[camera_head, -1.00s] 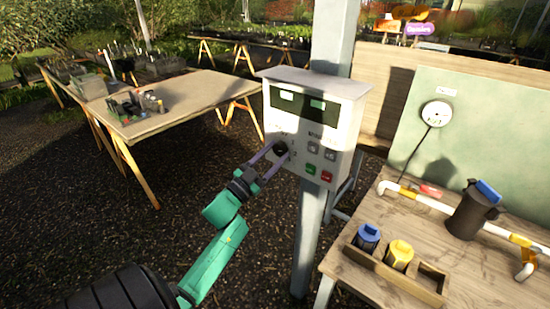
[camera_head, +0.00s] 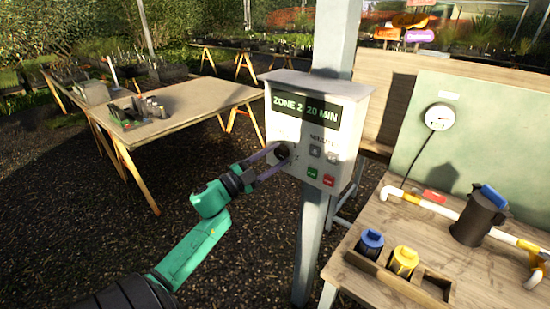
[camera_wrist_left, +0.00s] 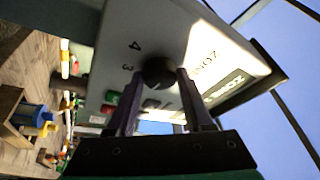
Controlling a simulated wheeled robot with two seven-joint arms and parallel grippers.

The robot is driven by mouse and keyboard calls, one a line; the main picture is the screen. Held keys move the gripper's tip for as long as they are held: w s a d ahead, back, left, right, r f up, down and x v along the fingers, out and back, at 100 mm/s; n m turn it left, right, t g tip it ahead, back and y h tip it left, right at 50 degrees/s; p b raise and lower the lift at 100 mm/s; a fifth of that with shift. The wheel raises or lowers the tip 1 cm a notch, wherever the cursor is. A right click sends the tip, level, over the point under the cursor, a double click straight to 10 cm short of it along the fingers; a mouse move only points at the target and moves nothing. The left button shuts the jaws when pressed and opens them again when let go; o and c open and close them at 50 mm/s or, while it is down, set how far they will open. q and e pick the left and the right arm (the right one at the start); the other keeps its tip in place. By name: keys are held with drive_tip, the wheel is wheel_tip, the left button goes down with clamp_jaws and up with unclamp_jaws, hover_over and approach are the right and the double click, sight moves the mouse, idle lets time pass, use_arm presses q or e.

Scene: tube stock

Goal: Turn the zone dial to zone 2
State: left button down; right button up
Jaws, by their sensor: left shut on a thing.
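The white control box (camera_head: 345,90) is fixed to a grey post. Its display (camera_head: 305,110) reads "ZONE 2 20 MIN". The dark round zone dial (camera_head: 282,152) is at the left of the front panel. My left gripper (camera_head: 274,158) is shut on the dial, with a finger on either side of it. In the left wrist view the dial (camera_wrist_left: 158,72) sits between the fingertips of the left gripper (camera_wrist_left: 160,85), with the numbers 3 and 4 beside it. The dial's pointer mark cannot be made out. My right gripper is not in view.
Grey, green and red buttons (camera_head: 313,172) sit right of the dial. A wooden bench (camera_head: 400,215) with a blue-topped dark canister (camera_head: 478,215) and a holder with blue and yellow parts stands at right. Another table (camera_head: 190,105) stands at back left.

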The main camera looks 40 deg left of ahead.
use_arm(q)
drive_tip(key=shift+c, duration=1.4)
unclamp_jaws()
drive_tip(key=shift+s+a+f, duration=0.15)
drive_tip(key=shift+s+f, duration=0.15)
drive_tip(key=shift+s, duration=0.1)
drive_tip(key=b+v, duration=0.4)
drive_tip(key=v, duration=0.9)
drive_tip(key=shift+s, duration=0.25)
drive_tip(key=shift+a+r, duration=0.1)
